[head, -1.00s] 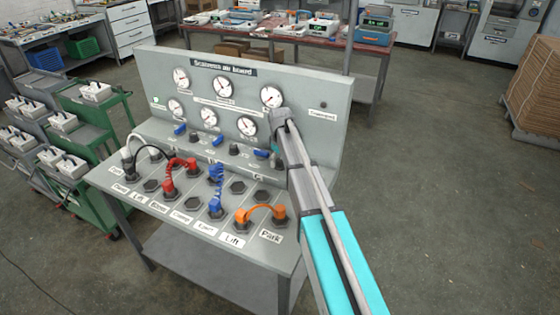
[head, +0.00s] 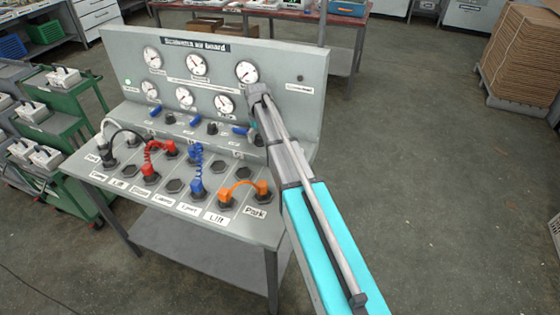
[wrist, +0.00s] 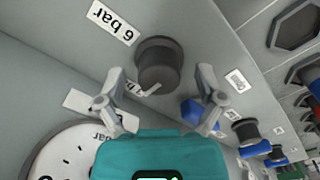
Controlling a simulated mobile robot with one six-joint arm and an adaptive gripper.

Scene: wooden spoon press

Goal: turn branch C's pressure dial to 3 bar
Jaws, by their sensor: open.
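A dark round dial (wrist: 158,66) shows in the wrist view, with a small white mark at its rim; I take it for branch C's pressure dial. The upside-down label "6 bar" (wrist: 112,22) is beside it. My gripper (wrist: 160,76) is open, its two grey fingers on either side of the dial with gaps; I see no clear contact. In the head view my arm reaches the right end of the grey air board (head: 300,115), and its links largely hide the gripper and dial. A white pressure gauge (wrist: 75,155) is partly cut off in the wrist view.
A blue lever (wrist: 192,112) sits close to the right finger; further knobs and levers lie beyond it. Below the board, coloured hoses, one of them orange (head: 240,187), link sockets on the panel. A green cart (head: 62,125) stands left.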

